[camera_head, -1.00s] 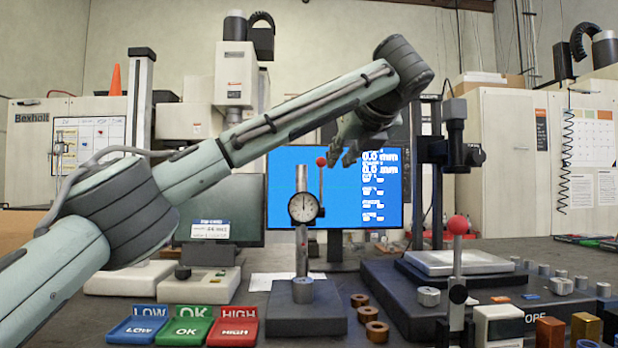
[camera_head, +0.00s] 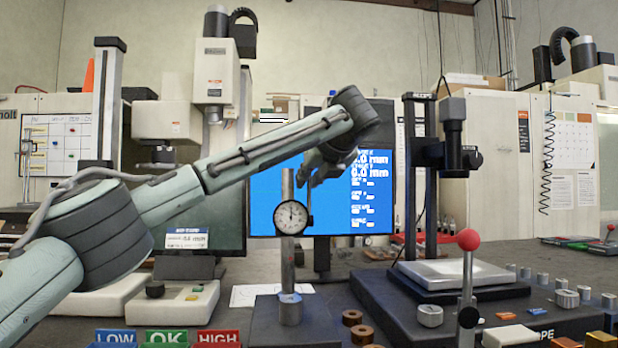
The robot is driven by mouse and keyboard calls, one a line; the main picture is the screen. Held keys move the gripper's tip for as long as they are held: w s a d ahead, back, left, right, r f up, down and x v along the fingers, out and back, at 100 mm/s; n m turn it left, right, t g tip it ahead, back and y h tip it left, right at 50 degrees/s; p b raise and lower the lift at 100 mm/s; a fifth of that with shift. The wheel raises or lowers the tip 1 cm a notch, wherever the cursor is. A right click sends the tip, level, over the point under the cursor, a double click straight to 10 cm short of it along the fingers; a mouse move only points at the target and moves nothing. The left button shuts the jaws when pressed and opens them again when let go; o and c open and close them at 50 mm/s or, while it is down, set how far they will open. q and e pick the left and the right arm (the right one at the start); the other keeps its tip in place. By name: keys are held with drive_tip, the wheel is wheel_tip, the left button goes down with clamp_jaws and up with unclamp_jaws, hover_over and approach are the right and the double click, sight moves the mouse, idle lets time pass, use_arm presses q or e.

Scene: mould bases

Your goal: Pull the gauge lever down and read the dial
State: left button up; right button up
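The dial gauge (camera_head: 291,218) has a round white face and is clamped on an upright steel post (camera_head: 288,262) with a dark block base (camera_head: 270,325). Its needle and small marks are too fine to read. My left gripper (camera_head: 311,180) reaches in from the left, with its fingers pointing down just above and right of the dial. A thin rod (camera_head: 309,206) shows below the fingers. The lever's red knob is hidden at the gripper, and I cannot tell whether the fingers are closed on it. My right gripper is out of view.
A blue screen (camera_head: 262,197) stands behind the gauge. LOW (camera_head: 115,338), OK (camera_head: 166,338) and HIGH (camera_head: 218,338) trays are cut off at the bottom edge. Copper rings (camera_head: 362,334) lie right of the base. A second red-knobbed lever (camera_head: 468,240) stands at front right.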

use_arm(q)
drive_tip(key=shift+w, duration=0.1)
clamp_jaws()
drive_tip(key=shift+f, duration=0.1)
idle(0.3)
